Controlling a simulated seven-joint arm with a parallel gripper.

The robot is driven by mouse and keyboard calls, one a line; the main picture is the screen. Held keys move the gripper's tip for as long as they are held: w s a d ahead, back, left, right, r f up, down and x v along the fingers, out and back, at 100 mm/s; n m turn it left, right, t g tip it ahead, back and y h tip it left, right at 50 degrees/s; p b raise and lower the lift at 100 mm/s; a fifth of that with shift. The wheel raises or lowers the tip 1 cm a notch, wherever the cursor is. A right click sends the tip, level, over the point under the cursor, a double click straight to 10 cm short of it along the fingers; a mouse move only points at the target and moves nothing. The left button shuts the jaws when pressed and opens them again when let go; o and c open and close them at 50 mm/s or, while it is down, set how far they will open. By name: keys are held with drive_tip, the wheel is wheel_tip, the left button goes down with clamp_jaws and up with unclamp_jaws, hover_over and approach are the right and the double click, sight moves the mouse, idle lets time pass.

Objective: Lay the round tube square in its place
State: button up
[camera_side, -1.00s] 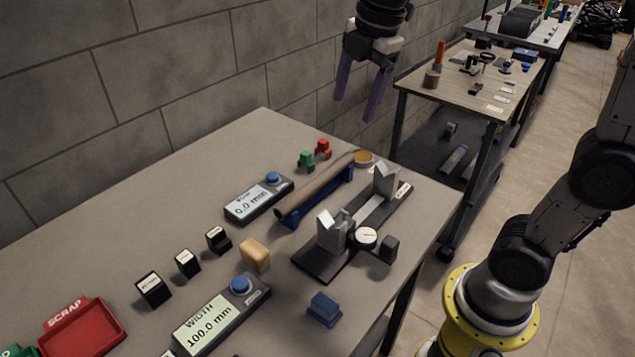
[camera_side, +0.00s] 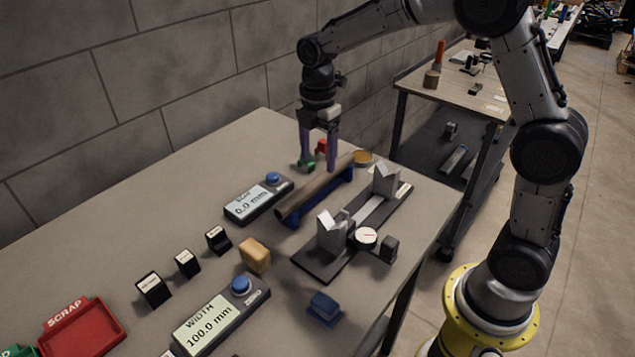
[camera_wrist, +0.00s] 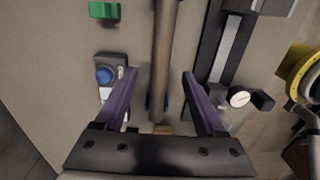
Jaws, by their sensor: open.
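The round tube (camera_side: 309,193) is brown and lies in a blue cradle (camera_side: 292,218), slanting from front left to back right. My gripper (camera_side: 318,164) is open and points down at the tube's far half, with a purple finger on either side of its line. In the wrist view the tube (camera_wrist: 164,60) runs between the two fingers of my gripper (camera_wrist: 160,75), with gaps on both sides. Whether the fingertips reach down beside it is unclear. A dark fixture (camera_side: 322,265) with two grey V-blocks (camera_side: 332,232) (camera_side: 386,180) and a dial (camera_side: 366,238) stands right of the tube, its Vs empty.
A display (camera_side: 253,202) reading 0.0 mm stands left of the tube, and a WIDTH display (camera_side: 213,318) is nearer the front. Green (camera_side: 306,164) and red (camera_side: 322,147) blocks lie close behind the gripper. A tan block (camera_side: 255,255), blue block (camera_side: 324,309) and red scrap tray (camera_side: 83,335) are forward.

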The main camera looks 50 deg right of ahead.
sight(317, 178)
drive_tip(key=shift+s+a+f, duration=0.1)
drive_tip(key=shift+a+f, duration=0.05)
drive_tip(key=shift+f, duration=2.8)
clamp_jaws()
drive_tip(key=shift+r, duration=0.1)
